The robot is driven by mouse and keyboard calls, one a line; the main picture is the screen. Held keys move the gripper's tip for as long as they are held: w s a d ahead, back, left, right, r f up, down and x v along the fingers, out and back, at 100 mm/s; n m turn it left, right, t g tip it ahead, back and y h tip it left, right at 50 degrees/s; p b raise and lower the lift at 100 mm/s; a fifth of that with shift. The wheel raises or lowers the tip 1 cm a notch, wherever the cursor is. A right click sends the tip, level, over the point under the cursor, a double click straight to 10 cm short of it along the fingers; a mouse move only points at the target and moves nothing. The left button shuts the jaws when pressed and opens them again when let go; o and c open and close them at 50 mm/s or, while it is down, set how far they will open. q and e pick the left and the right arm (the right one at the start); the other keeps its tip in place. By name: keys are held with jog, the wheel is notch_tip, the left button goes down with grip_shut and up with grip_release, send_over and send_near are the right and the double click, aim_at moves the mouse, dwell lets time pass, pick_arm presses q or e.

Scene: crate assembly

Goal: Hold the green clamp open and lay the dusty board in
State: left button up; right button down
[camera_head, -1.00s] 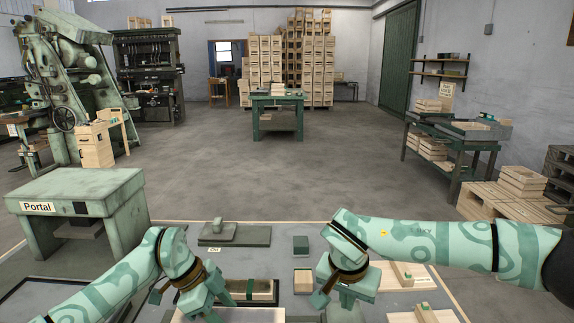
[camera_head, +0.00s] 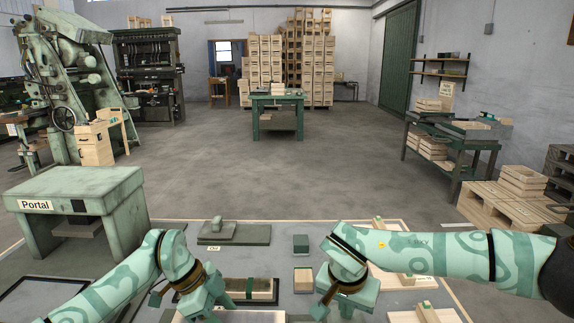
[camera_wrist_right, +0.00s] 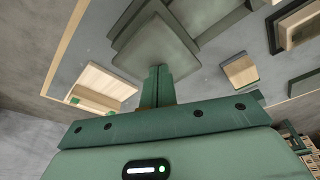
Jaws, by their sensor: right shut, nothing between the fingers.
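A dark tray (camera_head: 212,292) holds a pale wooden strip (camera_head: 262,290) crossed by a green band (camera_head: 249,288), which may be the clamp; whether it is open I cannot tell. My left gripper (camera_head: 203,306) is beside the strip's left end, pointing down, its jaws unclear. My right gripper (camera_head: 338,307) is right of the strip, and its fingers (camera_wrist_right: 158,86) are shut and empty in the right wrist view. They overlap a grey-green square piece (camera_wrist_right: 155,50); contact is unclear. I cannot tell which wooden piece is the dusty board; a pale board edge (camera_head: 245,316) shows at the bottom.
A green block (camera_head: 300,244) and a small wooden box (camera_head: 303,281) stand between the arms. A grey-green plate with a handle (camera_head: 235,234) lies behind. Wooden pieces (camera_head: 408,281) with green bits lie right. A "Portal" bench (camera_head: 85,190) stands left.

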pick_arm(q)
jog(key=shift+f, duration=0.45)
pick_arm(e)
jog(key=shift+s+f, duration=0.1)
jog(key=shift+f, duration=1.1)
pick_arm(q)
jog(key=shift+f, duration=1)
dwell(0.8)
jog(key=o, duration=1.1)
jog(key=shift+r, duration=4)
jog(key=shift+r, duration=0.15)
pick_arm(e)
jog(key=shift+r, duration=0.15)
pick_arm(q)
jog(key=shift+t, duration=0.3)
jog(key=shift+s+r+p, duration=0.2)
jog(key=shift+r+p, duration=1.1)
jog(key=shift+r, duration=0.8)
jog(key=shift+s+r+p, duration=0.2)
jog(key=shift+r+p, duration=1.05)
jog(key=shift+r, duration=0.8)
pick_arm(e)
jog(key=w+d+v, duration=0.1)
jog(key=v, duration=0.7)
jog(key=shift+w+r, duration=0.45)
jog(key=shift+r, duration=0.2)
